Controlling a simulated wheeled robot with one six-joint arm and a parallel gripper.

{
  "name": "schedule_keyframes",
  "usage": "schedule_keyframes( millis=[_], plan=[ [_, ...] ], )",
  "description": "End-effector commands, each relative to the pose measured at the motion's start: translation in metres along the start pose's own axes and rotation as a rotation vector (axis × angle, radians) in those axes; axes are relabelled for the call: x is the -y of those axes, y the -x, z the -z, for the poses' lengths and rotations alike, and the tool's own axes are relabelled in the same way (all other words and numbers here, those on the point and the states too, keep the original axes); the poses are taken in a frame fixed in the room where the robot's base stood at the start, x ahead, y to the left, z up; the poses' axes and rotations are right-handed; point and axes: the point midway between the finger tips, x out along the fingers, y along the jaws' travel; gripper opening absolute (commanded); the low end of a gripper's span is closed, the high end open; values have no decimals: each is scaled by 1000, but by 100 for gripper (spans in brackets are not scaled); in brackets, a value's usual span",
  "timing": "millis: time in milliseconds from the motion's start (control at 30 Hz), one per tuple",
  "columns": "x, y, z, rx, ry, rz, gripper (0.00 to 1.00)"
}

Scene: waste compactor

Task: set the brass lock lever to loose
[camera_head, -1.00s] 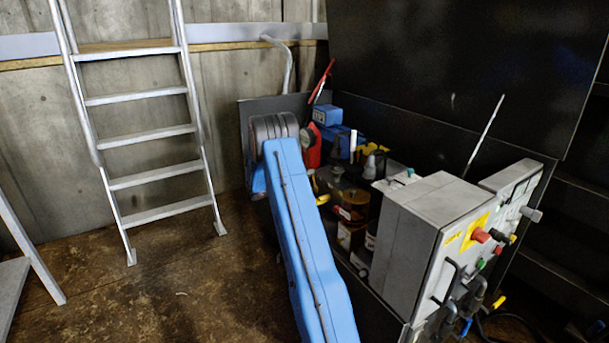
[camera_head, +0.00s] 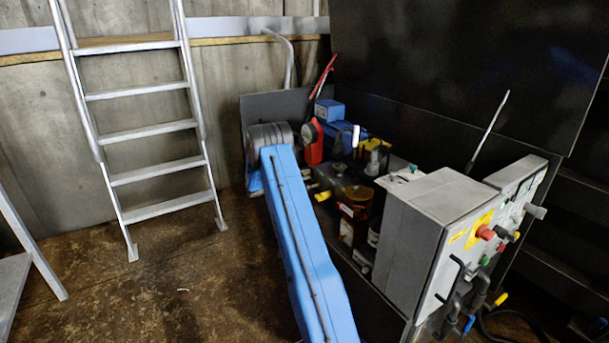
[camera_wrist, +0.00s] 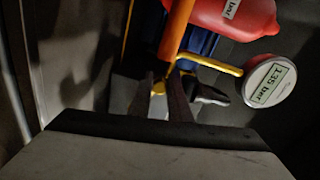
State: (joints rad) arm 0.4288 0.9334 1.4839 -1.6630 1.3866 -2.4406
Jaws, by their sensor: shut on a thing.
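The brass lock lever (camera_wrist: 159,88) appears in the wrist view as a small yellow piece between my fingertips. My gripper (camera_wrist: 160,92) has its two dark fingers closed around that piece. Its full shape and setting are hidden by the fingers and the dark surroundings, so I cannot tell whether it stands at loose. In the head view, my blue arm and dark wrist reach the machine's left end, and the fingers and lever cannot be made out there.
A round gauge (camera_wrist: 270,82) reading 1.35 bar and a red vessel (camera_wrist: 234,14) sit close to my fingers. A grey control box (camera_head: 412,235) stands at the right. A ladder (camera_head: 150,130) leans at the left. The floor (camera_head: 190,285) between is clear.

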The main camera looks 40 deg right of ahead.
Motion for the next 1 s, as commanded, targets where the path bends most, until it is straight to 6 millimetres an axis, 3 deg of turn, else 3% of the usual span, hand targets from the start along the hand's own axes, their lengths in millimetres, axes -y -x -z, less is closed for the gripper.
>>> schedule_keyframes(
  millis=[767,800,867,1000],
  plan=[
    [-7,1,-2,-6,104,-1,0],
    [-7,1,-2,-6,104,-1,21],
    [-7,1,-2,-6,104,-1,35],
    [-8,0,-2,-7,104,-1,35]
  ],
)
